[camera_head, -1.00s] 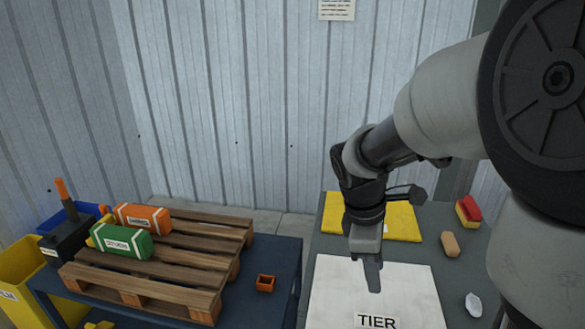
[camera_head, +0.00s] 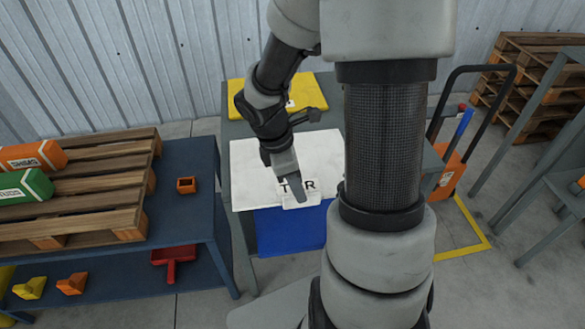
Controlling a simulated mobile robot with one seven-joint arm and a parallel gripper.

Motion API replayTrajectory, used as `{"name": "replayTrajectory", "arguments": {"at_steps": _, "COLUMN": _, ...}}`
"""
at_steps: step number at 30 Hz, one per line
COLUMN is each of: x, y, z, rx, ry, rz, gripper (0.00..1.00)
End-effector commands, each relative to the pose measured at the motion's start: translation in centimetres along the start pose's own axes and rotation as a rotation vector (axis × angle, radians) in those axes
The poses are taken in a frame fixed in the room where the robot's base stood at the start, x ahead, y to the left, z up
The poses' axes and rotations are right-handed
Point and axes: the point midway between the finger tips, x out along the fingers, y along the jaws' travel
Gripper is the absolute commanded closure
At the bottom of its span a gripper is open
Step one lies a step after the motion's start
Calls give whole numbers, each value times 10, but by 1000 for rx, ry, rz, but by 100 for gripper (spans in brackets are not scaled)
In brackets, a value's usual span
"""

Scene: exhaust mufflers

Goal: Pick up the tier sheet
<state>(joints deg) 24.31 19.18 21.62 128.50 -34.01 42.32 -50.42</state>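The tier sheet is a flat white sheet (camera_head: 250,163) lying on the grey table at centre. A white label with black lettering, partly covered, sits at its near edge (camera_head: 312,193). My gripper (camera_head: 297,193) points down over this label and hides its middle letters. Its fingertips appear at or just above the label; I cannot tell whether they touch it. I see the fingers almost as one piece, so the gap between them does not show. My arm hides the right part of the sheet.
A yellow sheet (camera_head: 308,91) lies behind the white one. A blue surface (camera_head: 290,232) shows just below its near edge. An orange hand truck (camera_head: 449,172) stands right.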

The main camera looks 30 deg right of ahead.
Motion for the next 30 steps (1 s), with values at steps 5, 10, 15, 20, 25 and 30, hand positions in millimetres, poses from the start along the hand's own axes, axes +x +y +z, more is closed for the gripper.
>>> {"name": "replayTrajectory", "arguments": {"at_steps": 5, "x": 31, "y": 6, "z": -5, "rx": 1, "ry": 2, "rz": -4, "gripper": 65}}
{"name": "replayTrajectory", "arguments": {"at_steps": 10, "x": 47, "y": 6, "z": -4, "rx": 1, "ry": 1, "rz": -2, "gripper": 65}}
{"name": "replayTrajectory", "arguments": {"at_steps": 15, "x": 47, "y": 6, "z": -3, "rx": 1, "ry": 0, "rz": -1, "gripper": 65}}
{"name": "replayTrajectory", "arguments": {"at_steps": 20, "x": 47, "y": 6, "z": -3, "rx": 1, "ry": 0, "rz": -1, "gripper": 65}}
{"name": "replayTrajectory", "arguments": {"at_steps": 25, "x": 49, "y": 6, "z": -4, "rx": 0, "ry": 0, "rz": -1, "gripper": 65}}
{"name": "replayTrajectory", "arguments": {"at_steps": 30, "x": 51, "y": 6, "z": -4, "rx": 0, "ry": 0, "rz": -1, "gripper": 67}}
